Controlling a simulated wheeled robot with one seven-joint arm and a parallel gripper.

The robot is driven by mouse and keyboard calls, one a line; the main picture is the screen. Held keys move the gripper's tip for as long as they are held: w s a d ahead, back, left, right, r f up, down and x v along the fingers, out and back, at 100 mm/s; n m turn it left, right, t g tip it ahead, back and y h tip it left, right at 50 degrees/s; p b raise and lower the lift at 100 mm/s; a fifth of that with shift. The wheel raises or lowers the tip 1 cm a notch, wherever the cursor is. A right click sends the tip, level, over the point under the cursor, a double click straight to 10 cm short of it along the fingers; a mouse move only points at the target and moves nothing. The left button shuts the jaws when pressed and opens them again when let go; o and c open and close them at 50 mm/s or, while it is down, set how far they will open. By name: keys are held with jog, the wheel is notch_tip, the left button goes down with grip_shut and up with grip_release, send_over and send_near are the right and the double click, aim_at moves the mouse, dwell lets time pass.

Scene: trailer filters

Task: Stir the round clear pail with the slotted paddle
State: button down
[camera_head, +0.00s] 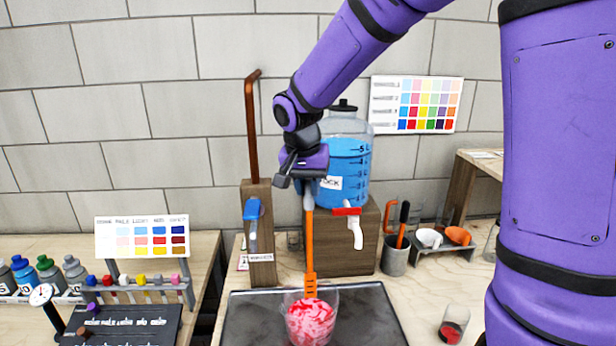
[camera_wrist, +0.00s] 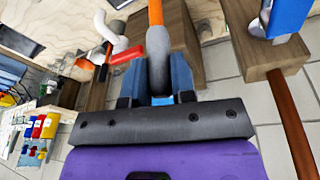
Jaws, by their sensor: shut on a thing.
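My gripper (camera_head: 309,182) is shut on the grey handle of the slotted paddle (camera_head: 309,238), which hangs upright with an orange shaft. In the wrist view my gripper (camera_wrist: 158,92) closes around the paddle's grey grip (camera_wrist: 160,62). The round clear pail (camera_head: 311,322) stands on the dark tray and holds red and pink swirled contents. The paddle's slotted orange end is at the pail's mouth, in front of or inside its rear rim. Its lowest tip is hard to make out against the contents.
The dark tray (camera_head: 375,315) lies on the wooden bench. Behind stand a blue-filled jug (camera_head: 348,165) with a red-handled tap (camera_head: 348,212) and a post with a blue lever tap (camera_head: 252,209). A tool cup (camera_head: 395,260) and a small glass (camera_head: 453,325) stand to the right.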

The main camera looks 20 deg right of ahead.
jog(key=s+a+x, duration=0.1)
jog(key=a+x, duration=0.1)
jog(key=x, duration=0.9)
jog(key=shift+s+f, duration=0.15)
jog(key=shift+f, duration=0.4)
jog(key=shift+a, duration=0.1)
dwell(0.5)
